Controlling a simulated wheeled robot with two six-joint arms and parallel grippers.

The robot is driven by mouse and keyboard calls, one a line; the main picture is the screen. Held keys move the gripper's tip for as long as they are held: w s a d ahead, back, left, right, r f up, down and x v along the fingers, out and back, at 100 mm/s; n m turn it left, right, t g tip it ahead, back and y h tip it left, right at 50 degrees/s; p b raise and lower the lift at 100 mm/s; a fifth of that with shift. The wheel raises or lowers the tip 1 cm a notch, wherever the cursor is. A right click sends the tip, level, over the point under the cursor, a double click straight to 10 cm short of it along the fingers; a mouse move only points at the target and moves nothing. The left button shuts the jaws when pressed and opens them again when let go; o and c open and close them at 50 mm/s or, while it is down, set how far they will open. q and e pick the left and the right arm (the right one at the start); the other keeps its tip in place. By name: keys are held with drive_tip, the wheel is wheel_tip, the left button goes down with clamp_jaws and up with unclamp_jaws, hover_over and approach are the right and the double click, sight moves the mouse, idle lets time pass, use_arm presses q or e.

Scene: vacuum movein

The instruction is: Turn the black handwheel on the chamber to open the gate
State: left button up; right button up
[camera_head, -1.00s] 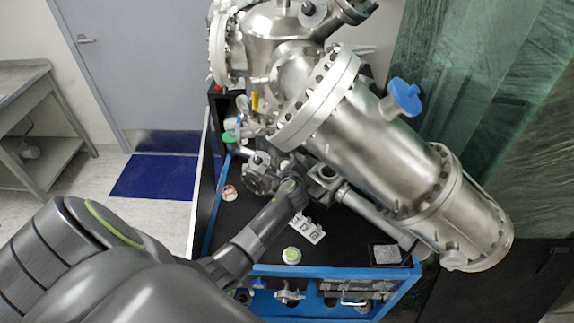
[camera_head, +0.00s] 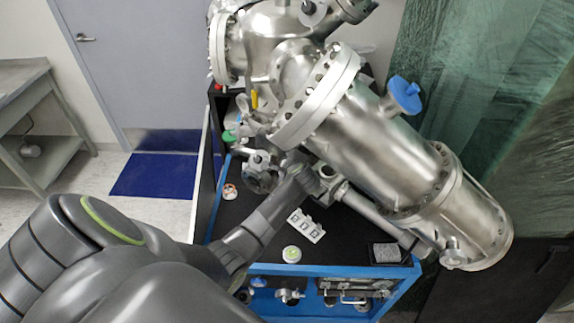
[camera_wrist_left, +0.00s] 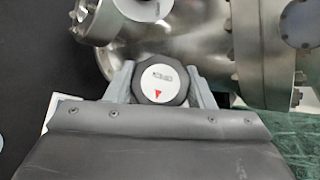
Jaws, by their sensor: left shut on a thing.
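The black handwheel (camera_wrist_left: 181,92) shows in the left wrist view as a faceted black knob with a white round face carrying lettering and a red arrow. My left gripper (camera_wrist_left: 160,78) has one grey finger on each side of it and is shut on it. In the head view my left gripper (camera_head: 303,172) reaches under the steel chamber (camera_head: 365,135); I cannot make out the handwheel there. The gate itself cannot be made out. My right gripper is not in view.
A metal valve wheel (camera_head: 262,178) is close left of my gripper. A black-topped blue cart (camera_head: 345,270) carries a white label block (camera_head: 306,225), a small white-green cap (camera_head: 291,254) and a grey pad (camera_head: 386,253). A blue-capped port (camera_head: 404,94) sticks out of the chamber.

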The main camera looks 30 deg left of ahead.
use_arm(q)
drive_tip(key=o, duration=1)
drive_tip(key=shift+c, duration=0.2)
drive_tip(key=shift+s, duration=0.1)
drive_tip(key=v, duration=1.7)
drive_tip(key=shift+r, duration=0.2)
